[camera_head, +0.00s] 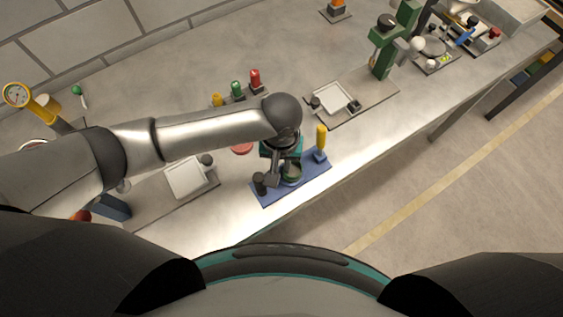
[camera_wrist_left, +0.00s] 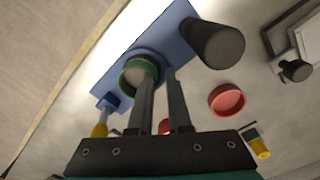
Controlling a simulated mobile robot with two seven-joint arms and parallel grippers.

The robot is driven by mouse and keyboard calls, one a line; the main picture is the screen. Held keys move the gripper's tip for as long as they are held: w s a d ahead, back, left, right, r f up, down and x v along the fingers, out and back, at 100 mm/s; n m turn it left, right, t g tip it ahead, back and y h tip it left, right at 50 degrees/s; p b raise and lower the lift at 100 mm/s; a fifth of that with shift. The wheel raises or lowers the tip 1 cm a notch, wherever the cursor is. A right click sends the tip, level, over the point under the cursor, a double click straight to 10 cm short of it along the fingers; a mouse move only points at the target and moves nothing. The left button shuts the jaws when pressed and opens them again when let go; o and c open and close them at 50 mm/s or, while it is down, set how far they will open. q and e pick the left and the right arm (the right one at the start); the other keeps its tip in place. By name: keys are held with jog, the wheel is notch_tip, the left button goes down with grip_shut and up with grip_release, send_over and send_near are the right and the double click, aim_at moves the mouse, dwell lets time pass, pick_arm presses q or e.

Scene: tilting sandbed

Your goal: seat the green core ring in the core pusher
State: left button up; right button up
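The green core ring (camera_wrist_left: 138,74) shows in the left wrist view around a pale grey round top, over a wider blue-grey round part on the blue base plate (camera_wrist_left: 172,32). The ring also shows in the head view (camera_head: 293,172), partly behind my gripper. The blue fixture, which I take for the core pusher, has a dark post (camera_head: 259,183) and a yellow-handled part (camera_head: 321,137) at opposite ends. My left gripper (camera_head: 281,176) is over this fixture. Its fingers (camera_wrist_left: 160,82) are a little apart, with one overlapping the ring's edge; I see nothing clamped between them. My right gripper is not in view.
A red ring (camera_wrist_left: 227,100) lies beside the blue plate. Yellow, green and red pegs (camera_head: 237,90) stand behind my left arm. White trays (camera_head: 186,178) lie to the left and back right (camera_head: 331,97). The bench's front edge is close to the blue plate.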

pick_arm(q)
jog(key=shift+o, duration=1.2)
jog(key=shift+r, duration=0.1)
notch_tip(320, 180, up, 15)
jog(key=p, duration=0.2)
jog(key=shift+s, duration=0.1)
